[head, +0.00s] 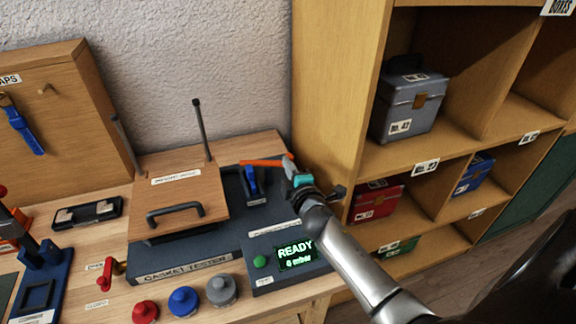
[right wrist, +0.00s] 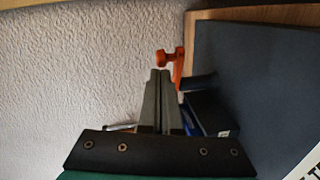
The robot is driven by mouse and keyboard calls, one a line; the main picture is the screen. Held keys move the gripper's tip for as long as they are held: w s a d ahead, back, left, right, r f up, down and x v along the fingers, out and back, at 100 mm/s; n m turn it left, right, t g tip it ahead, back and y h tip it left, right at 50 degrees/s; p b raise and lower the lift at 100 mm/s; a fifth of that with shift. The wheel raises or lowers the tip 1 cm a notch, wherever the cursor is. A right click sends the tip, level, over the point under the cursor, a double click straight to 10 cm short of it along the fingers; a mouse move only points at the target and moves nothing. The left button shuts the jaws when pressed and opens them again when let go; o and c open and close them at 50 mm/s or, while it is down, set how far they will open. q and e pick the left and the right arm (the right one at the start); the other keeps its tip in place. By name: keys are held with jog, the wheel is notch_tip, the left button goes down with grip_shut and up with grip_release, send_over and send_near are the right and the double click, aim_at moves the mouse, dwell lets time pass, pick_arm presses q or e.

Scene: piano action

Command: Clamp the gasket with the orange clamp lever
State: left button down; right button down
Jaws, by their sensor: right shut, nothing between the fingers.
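The orange clamp lever (head: 262,163) sticks out to the left above a blue clamp body (head: 251,183) at the right rear of the gasket tester (head: 190,262). The tester's wooden lid (head: 180,192) lies over its left part; no gasket shows. My right gripper (head: 291,171) is at the right end of the lever, its fingers partly hidden. In the right wrist view, its fingers (right wrist: 158,72) are shut and empty, with the orange lever (right wrist: 179,66) just beside their tips; I cannot tell whether they touch. My left gripper is not in view.
A lit display (head: 296,254) reads READY, 0 mbar, beside a green button (head: 260,262). Red, blue and grey knobs (head: 183,300) stand in front. A wooden shelf (head: 335,90) with boxes rises close on the right. A thin rod (head: 201,130) stands behind the lid.

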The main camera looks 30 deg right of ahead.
jog(key=shift+w+d, duration=0.35)
jog(key=shift+d, duration=0.25)
jog(key=shift+w+d, duration=0.35)
jog(key=shift+d, duration=0.25)
jog(key=shift+s, duration=0.1)
